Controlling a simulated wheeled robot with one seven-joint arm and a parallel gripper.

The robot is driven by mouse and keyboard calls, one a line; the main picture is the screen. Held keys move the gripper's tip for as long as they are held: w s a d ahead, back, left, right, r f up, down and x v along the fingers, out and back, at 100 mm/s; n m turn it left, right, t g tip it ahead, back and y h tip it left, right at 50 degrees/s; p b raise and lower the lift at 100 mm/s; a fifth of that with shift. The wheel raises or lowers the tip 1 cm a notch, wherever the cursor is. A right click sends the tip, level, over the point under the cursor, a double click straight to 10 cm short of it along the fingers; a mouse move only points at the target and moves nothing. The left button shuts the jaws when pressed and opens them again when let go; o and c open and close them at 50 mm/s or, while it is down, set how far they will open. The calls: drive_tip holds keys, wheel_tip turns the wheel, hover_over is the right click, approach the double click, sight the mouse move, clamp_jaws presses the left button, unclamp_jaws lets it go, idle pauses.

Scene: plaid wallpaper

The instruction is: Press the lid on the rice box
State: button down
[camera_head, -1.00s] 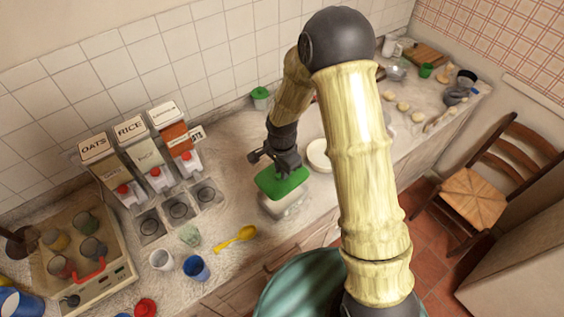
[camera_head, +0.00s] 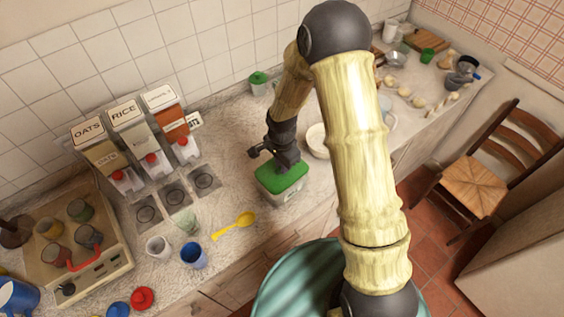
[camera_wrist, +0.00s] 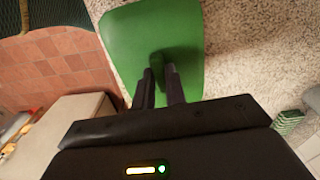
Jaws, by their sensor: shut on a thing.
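The green lid (camera_head: 283,179) lies over the top of the translucent rice box (camera_head: 281,201) on the counter. It looks about level with the rim, but I cannot tell whether it is seated all round. My gripper (camera_head: 284,164) points down at the middle of the lid. In the wrist view the lid (camera_wrist: 150,40) fills the upper middle, and my gripper (camera_wrist: 159,70) has its fingers close together over it, on its grip. The box below is hidden by the lid in the wrist view.
Dispensers (camera_head: 130,135) stand at the wall. A white bowl (camera_head: 317,140) is behind right. The counter's front edge is close to the box.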

drive_tip(key=shift+f+b, duration=0.65)
drive_tip(key=shift+f, duration=0.4)
drive_tip(key=shift+r, duration=0.1)
idle(0.8)
drive_tip(key=shift+s, duration=0.15)
drive_tip(key=shift+w+f+b, duration=0.25)
drive_tip(key=shift+b, duration=0.15)
idle(0.4)
drive_tip(key=shift+s+f, duration=0.1)
idle(0.3)
idle(0.4)
